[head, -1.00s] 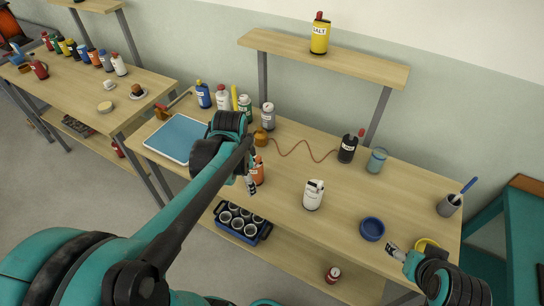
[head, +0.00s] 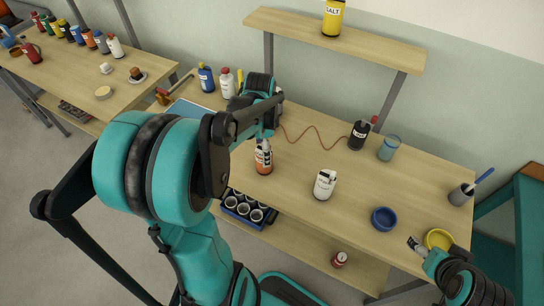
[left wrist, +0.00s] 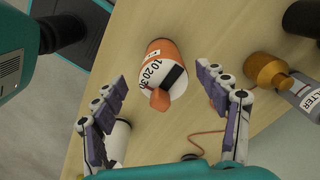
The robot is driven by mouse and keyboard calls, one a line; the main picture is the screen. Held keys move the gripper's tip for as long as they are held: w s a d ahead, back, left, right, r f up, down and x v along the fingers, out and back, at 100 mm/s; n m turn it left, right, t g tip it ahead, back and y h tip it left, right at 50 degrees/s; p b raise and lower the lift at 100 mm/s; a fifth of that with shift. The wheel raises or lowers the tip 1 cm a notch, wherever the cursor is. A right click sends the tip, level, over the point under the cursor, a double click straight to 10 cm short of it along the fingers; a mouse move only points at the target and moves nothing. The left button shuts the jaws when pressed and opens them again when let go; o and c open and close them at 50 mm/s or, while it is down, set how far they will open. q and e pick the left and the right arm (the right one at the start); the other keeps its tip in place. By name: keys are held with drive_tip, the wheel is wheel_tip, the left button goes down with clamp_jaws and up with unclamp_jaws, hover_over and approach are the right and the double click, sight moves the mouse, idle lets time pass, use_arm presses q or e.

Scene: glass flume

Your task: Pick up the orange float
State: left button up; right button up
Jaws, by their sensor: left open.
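The orange float (head: 263,158) stands on the wooden bench in the head view. It has a white label band and a dark panel. In the left wrist view the float (left wrist: 155,50) shows from above, with "10 20 30" on its white part and a small orange knob. My left gripper (left wrist: 161,77) is open, with one finger on each side of the float in that picture. I see no finger closed on it. In the head view my left arm reaches down just behind the float. My right gripper (head: 415,245) is beside the yellow bowl; its jaw state is unclear.
A white bottle (head: 324,184) stands right of the float, with a blue bowl (head: 384,218) and yellow bowl (head: 439,239) further right. A black bottle (head: 358,135) stands behind.

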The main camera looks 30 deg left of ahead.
use_arm(q)
drive_tip(key=shift+w+d, duration=0.3)
drive_tip(key=shift+d, duration=0.15)
drive_tip(key=shift+f, duration=0.2)
wheel_tip(320, 180, down, 2)
drive_tip(key=shift+a+b, duration=0.15)
drive_tip(key=shift+b, duration=0.4)
drive_tip(key=f+b, duration=0.2)
drive_tip(key=f, duration=0.1)
drive_tip(key=f+b, duration=0.1)
drive_tip(key=f, duration=0.1)
drive_tip(key=shift+a+f, duration=0.25)
drive_tip(key=shift+a, duration=0.05)
drive_tip(key=shift+r, duration=0.1)
use_arm(e)
drive_tip(key=f, duration=0.3)
drive_tip(key=shift+w+d+f, duration=0.35)
drive_tip(key=shift+d+f, duration=0.05)
use_arm(q)
drive_tip(key=shift+c, duration=0.3)
drive_tip(key=c, duration=1.3)
